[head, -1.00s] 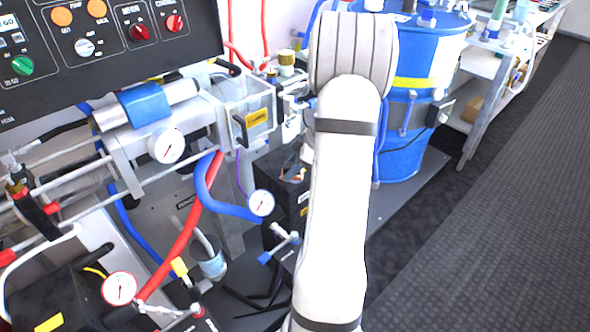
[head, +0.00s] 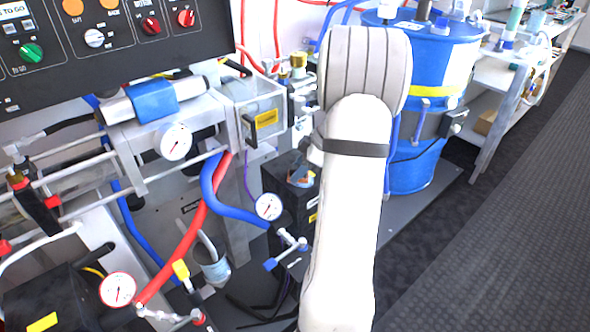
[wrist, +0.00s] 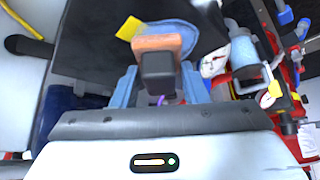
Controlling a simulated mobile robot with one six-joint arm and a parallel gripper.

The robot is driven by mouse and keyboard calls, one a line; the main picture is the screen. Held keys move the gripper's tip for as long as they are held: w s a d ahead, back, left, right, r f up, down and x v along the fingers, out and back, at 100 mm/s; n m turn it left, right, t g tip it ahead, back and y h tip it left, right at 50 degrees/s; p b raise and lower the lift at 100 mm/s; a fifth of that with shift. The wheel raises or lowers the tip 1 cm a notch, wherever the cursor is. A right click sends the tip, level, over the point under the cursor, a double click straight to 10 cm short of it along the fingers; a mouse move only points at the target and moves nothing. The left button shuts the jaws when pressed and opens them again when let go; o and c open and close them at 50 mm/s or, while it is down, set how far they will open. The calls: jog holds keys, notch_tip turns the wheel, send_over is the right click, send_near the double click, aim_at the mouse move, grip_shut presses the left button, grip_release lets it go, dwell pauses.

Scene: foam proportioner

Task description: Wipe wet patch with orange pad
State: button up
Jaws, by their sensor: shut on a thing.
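In the wrist view my gripper (wrist: 158,78) is shut on the dark handle of the orange pad (wrist: 165,43). The pad points away from me, over the dark top of a box. The wet patch (wrist: 187,36) is a glossy blue-grey area that shows around the pad's far and right sides; the pad hides part of it. I cannot tell whether the pad touches the surface. My gripper is not visible there.
A pressure gauge (head: 269,206), a blue hose (head: 225,198) and a red hose (head: 190,240) crowd the left of the box. A blue drum (head: 418,165) stands behind my arm to the right. The floor at the far right is clear.

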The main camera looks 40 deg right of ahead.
jog(key=shift+s+d+f+b, duration=0.1)
jog(key=shift+s+b, duration=0.6)
jog(key=shift+s, duration=0.6)
jog(key=shift+s+d+b, duration=0.1)
jog(key=shift+s+b, duration=0.6)
jog(key=shift+s, duration=0.55)
jog(key=shift+a+b, duration=0.4)
jog(key=shift+b, duration=0.05)
jog(key=shift+w+a+b, duration=0.15)
jog(key=shift+w+b, duration=0.2)
jog(key=shift+w, duration=1.45)
jog(key=shift+w+a+b, duration=0.15)
jog(key=shift+w+b, duration=0.15)
jog(key=shift+w, duration=1.45)
jog(key=shift+b, duration=0.45)
jog(key=shift+s, duration=0.1)
jog(key=shift+s+d+f+b, duration=0.15)
jog(key=shift+s+b, duration=0.6)
jog(key=shift+s, duration=0.5)
jog(key=shift+s+d+r+b, duration=0.15)
jog(key=shift+s+b, duration=0.35)
jog(key=shift+s, duration=0.65)
jog(key=shift+s+r+b, duration=0.15)
jog(key=shift+s+b, duration=0.3)
jog(key=shift+s, duration=0.65)
